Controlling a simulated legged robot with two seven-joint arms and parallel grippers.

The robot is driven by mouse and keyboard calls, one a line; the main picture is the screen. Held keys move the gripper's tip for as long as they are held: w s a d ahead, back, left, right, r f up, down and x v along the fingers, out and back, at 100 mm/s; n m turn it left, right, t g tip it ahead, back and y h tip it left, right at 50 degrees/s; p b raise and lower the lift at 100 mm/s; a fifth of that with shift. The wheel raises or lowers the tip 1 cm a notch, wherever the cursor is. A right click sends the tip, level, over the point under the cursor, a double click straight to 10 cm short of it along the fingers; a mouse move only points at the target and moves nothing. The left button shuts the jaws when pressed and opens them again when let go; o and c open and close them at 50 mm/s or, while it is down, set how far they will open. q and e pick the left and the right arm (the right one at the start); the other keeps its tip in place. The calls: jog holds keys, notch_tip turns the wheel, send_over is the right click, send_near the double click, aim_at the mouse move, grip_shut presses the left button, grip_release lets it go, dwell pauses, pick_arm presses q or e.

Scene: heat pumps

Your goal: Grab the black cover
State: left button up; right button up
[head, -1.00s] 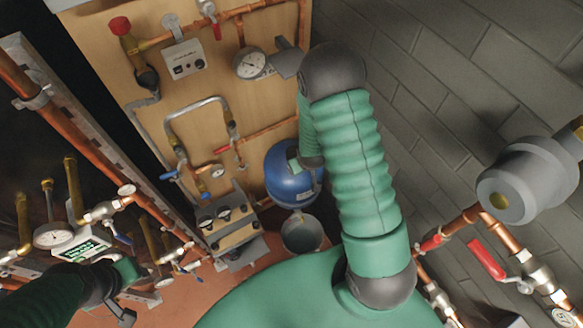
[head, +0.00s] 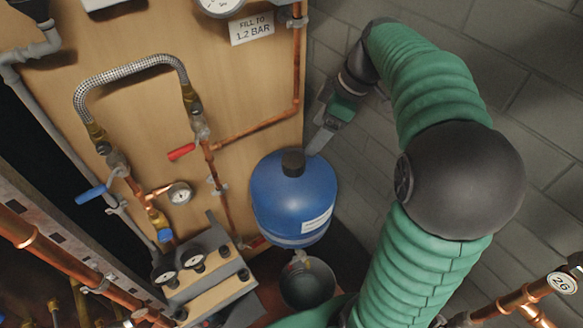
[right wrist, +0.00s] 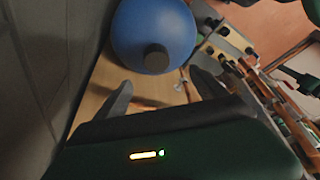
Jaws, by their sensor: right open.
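The black cover (head: 293,163) is a short round cap on top of a blue vessel (head: 290,205). The cover also shows in the right wrist view (right wrist: 156,58), against the blue vessel. My right gripper (head: 318,140) is up and to the right of the cover in the head view, apart from it. In the right wrist view its two fingers (right wrist: 163,88) are spread, with nothing between them, and the cover appears beyond them. My left gripper cannot be made out.
A wooden panel (head: 245,80) with copper pipes, a braided hose (head: 130,68) and valves stands behind and left of the vessel. A dark bucket (head: 307,285) is below it. A grey block wall (head: 345,205) is at the right. A pump unit (head: 205,275) stands at lower left.

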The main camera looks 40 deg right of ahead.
aim_at(294, 159)
jog(key=b+x, duration=0.1)
jog(key=x, duration=0.8)
jog(key=shift+w+d+f+b, duration=0.1)
jog(key=shift+w+d+b, duration=0.1)
jog(key=shift+b, duration=0.1)
jog(key=x, duration=0.2)
jog(key=b+x, duration=0.1)
jog(key=x, duration=0.2)
jog(key=shift+w+d, duration=0.1)
jog(key=shift+w, duration=0.3)
jog(key=shift+s, duration=0.1)
jog(key=shift+c, duration=0.4)
jog(key=shift+c, duration=1.2)
jog(key=c, duration=1.2)
